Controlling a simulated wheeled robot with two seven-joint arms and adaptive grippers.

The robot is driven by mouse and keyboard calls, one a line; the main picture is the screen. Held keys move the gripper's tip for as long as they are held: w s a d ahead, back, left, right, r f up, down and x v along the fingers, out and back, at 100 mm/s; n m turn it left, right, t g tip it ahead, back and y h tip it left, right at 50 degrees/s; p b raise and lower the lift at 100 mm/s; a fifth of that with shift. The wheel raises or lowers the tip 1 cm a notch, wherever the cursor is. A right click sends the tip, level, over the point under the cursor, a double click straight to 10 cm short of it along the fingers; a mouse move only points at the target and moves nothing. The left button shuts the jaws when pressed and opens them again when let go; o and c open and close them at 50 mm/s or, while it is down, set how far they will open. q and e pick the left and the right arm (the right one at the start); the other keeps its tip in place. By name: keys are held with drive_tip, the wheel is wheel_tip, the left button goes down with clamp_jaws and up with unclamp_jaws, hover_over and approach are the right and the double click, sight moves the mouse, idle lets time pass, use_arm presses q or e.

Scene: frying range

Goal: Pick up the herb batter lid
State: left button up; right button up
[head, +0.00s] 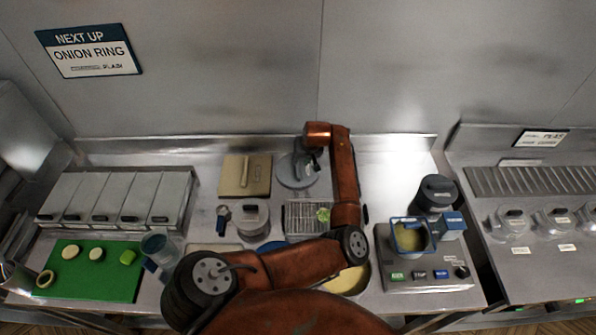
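A round grey lid-like disc (294,182) lies on the steel counter at the back middle. My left gripper (309,166) hangs over it and hides part of its top; I cannot tell whether the fingers touch it or are closed. A second round grey lid with a dark handle (253,211) sits on a pot left of the wire rack. I can read no herb batter label on either. A bowl of yellow batter (350,281) is partly hidden below my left forearm. My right gripper is not in view.
A wire rack (297,218) with a green piece, a tan board (236,176), a green board (100,282) and a fryer unit (425,277) with a basket (410,236) surround the arm. Several lidded pots (514,221) stand right. The back right counter is clear.

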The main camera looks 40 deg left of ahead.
sight(298, 165)
use_arm(q)
drive_tip(key=x, duration=0.6)
drive_tip(key=shift+w+a+p, duration=0.15)
drive_tip(key=shift+a+p, duration=0.1)
drive_tip(key=shift+p, duration=0.05)
clamp_jaws()
